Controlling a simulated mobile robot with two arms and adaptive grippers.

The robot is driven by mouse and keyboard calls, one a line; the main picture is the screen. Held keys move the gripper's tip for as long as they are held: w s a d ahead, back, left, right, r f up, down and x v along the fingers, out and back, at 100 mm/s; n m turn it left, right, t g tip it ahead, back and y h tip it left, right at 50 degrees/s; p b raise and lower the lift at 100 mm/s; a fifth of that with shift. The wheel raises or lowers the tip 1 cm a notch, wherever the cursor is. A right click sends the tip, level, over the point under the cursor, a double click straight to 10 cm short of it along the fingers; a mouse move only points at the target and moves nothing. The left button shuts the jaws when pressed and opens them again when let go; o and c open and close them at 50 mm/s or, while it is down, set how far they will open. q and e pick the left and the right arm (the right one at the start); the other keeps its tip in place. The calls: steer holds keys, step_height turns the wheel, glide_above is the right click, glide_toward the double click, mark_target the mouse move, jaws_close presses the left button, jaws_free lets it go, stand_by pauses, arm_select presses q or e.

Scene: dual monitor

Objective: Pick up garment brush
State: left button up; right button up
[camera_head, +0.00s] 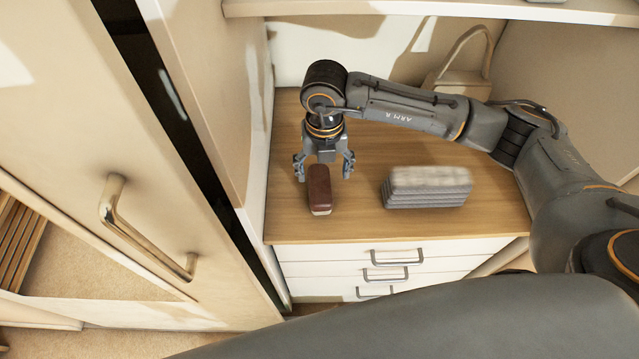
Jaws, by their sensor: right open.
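The garment brush (319,189) has a dark red-brown back and a pale strip at its near end. It lies on the wooden top of the drawer cabinet (345,225), left of the middle, with its long side running from back to front. My right gripper (324,171) is open above the brush, with one finger to its left and one to its right. I cannot tell whether either finger touches it. The brush's far end is partly hidden by the gripper. My left gripper is not in view.
A stack of folded grey cloths (427,187) sits to the right of the brush. A bag (459,80) stands at the back right. A tall door with a metal handle (112,207) is close on the left. The wooden top between brush and cloths is clear.

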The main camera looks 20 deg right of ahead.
mark_target(320, 183)
steer(key=shift+w+a+f, duration=0.15)
steer(key=shift+f, duration=0.35)
steer(key=shift+w+a+f, duration=0.1)
steer(key=shift+f, duration=0.2)
step_height(320, 183, down, 4)
steer(key=shift+w+f+p, duration=0.15)
steer(key=shift+p, duration=0.8)
steer(key=shift+f, duration=0.3)
steer(key=shift+a+f, duration=0.1)
steer(key=shift+c, duration=0.3)
steer(key=c, duration=0.7)
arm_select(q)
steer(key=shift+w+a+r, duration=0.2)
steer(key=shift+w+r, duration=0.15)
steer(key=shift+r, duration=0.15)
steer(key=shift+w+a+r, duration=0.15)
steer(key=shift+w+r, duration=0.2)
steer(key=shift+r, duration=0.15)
arm_select(e)
steer(key=c, duration=0.5)
steer(key=shift+c, duration=0.2)
